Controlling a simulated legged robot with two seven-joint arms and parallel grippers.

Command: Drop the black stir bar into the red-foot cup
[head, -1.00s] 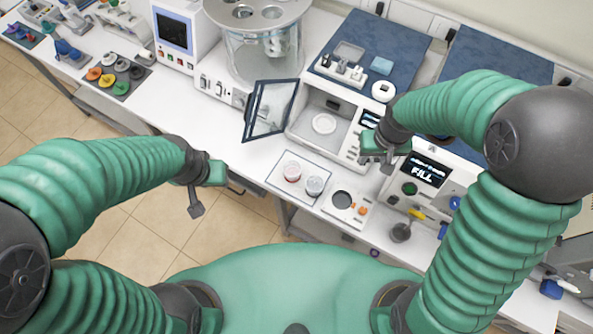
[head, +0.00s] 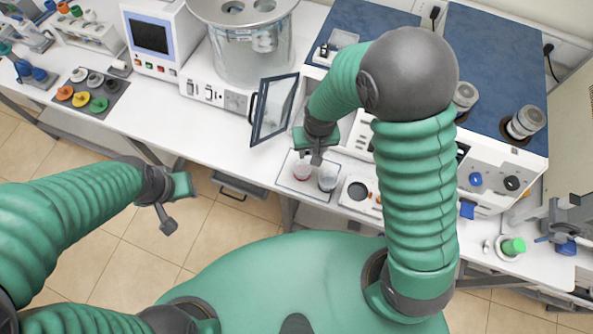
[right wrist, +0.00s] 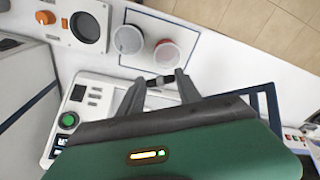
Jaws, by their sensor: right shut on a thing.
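My right gripper (head: 317,157) is over the tray, just above the red-foot cup (head: 302,171). In the right wrist view my right gripper (right wrist: 160,88) is shut on the black stir bar (right wrist: 159,81), which lies crosswise between the fingertips. A second, greyish cup (head: 327,180) stands to the right of the red-foot cup. Both cups stand upright on the tray (head: 286,178). In the head view the stir bar is too small to make out. My left gripper (head: 167,222) is off to the left over the floor, and its finger gap does not show.
A balance with an open glass door (head: 274,108) stands behind the tray. A small plate device (head: 357,189) is close to the tray's right. A glass bath (head: 240,50) and a rack of coloured caps (head: 90,92) are further left. White bench surface left of the tray is clear.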

